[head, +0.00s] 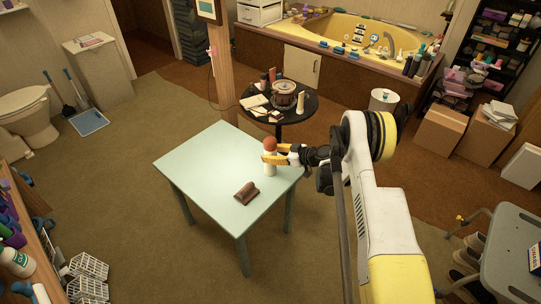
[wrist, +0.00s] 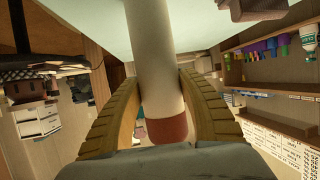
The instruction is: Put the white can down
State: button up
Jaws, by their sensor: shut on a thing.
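The white can (head: 269,164) with a reddish-brown cap is upright over the right back part of the pale green table (head: 205,165). My gripper (head: 270,158) reaches it from the right, and its yellow fingers are shut around its upper part. In the wrist view the can (wrist: 152,50) stands between both ridged fingers (wrist: 155,85), with its cap towards my palm at the bottom of the picture. Its lower end is over the tabletop; I cannot tell whether it touches.
A brown rolled or folded item (head: 246,194) lies on the table, in front and left of the can. The left part of the tabletop is clear. A round black side table (head: 300,113) with a pot and small items stands just behind. The yellow tub (head: 345,35) is at the back.

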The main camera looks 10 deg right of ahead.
jog(key=o, duration=1.3)
jog(key=shift+f, duration=0.1)
